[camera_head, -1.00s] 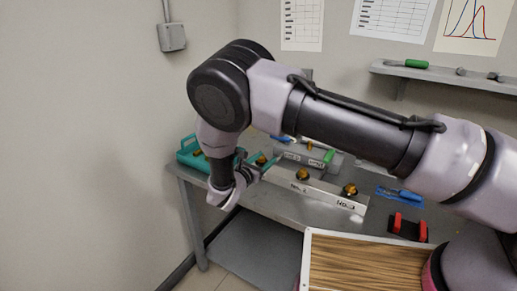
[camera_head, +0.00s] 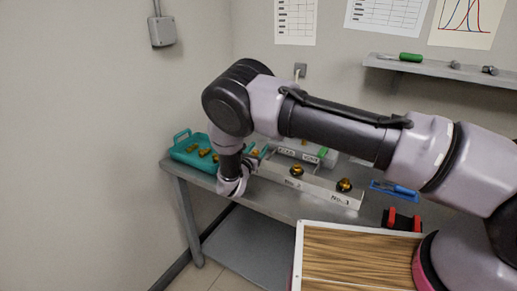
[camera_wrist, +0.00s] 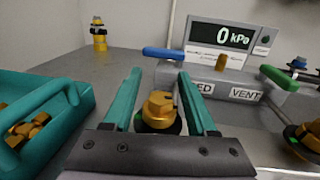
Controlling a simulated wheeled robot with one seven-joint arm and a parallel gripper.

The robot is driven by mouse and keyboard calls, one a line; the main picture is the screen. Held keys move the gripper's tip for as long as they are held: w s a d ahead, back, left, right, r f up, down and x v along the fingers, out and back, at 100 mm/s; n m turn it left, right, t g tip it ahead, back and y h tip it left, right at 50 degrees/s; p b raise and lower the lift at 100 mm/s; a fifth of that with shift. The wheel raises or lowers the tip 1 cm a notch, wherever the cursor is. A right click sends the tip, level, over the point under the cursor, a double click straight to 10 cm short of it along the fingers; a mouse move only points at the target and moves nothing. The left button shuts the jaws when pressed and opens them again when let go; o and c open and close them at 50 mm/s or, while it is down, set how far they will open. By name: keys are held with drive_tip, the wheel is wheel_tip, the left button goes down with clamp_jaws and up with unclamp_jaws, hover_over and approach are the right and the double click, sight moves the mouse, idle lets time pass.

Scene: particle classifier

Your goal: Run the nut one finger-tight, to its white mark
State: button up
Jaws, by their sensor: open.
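A brass hex nut (camera_wrist: 158,108) sits over a dark round base, centred ahead of my gripper (camera_wrist: 160,76) in the wrist view. The two teal fingers are open, one on each side of the nut in the picture. I cannot tell whether they touch it. No white mark can be made out on it. In the head view my gripper (camera_head: 256,152) is at the left end of the station row, and its wrist hides that station's label. Two more brass nuts, at No. 2 (camera_head: 297,170) and No. 3 (camera_head: 344,185), stand to the right.
A teal tray (camera_wrist: 72,118) of brass pieces lies left. Behind the nut stands a box with a display (camera_wrist: 221,36) reading 0 kPa, a blue lever (camera_wrist: 163,53) and a green lever (camera_wrist: 279,78). A yellow fitting (camera_wrist: 99,39) stands far left. A red-and-black holder (camera_head: 402,219) is at the right.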

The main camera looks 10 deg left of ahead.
drive_tip(key=shift+w, duration=0.2)
clamp_jaws()
drive_tip(key=shift+m+h, duration=0.3)
drive_tip(key=shift+h, duration=0.2)
drive_tip(key=m+g+h, duration=0.1)
drive_tip(key=h, duration=0.1)
drive_tip(key=m+g+h, duration=0.1)
drive_tip(key=m+h, duration=0.1)
drive_tip(key=d+m+g+h, duration=0.1)
drive_tip(key=h, duration=0.1)
drive_tip(key=shift+s, duration=0.25)
drive_tip(key=shift+s+d+m+g+h, duration=0.15)
drive_tip(key=shift+m+g+h, duration=0.6)
drive_tip(key=shift+s+d+m+g+h, duration=0.1)
drive_tip(key=shift+d+m+g+h, duration=0.05)
drive_tip(key=shift+m+g+h, duration=0.6)
drive_tip(key=shift+s+d+m+g+h, duration=0.15)
drive_tip(key=shift+m+g+h, duration=0.55)
drive_tip(key=shift+g+h, duration=0.1)
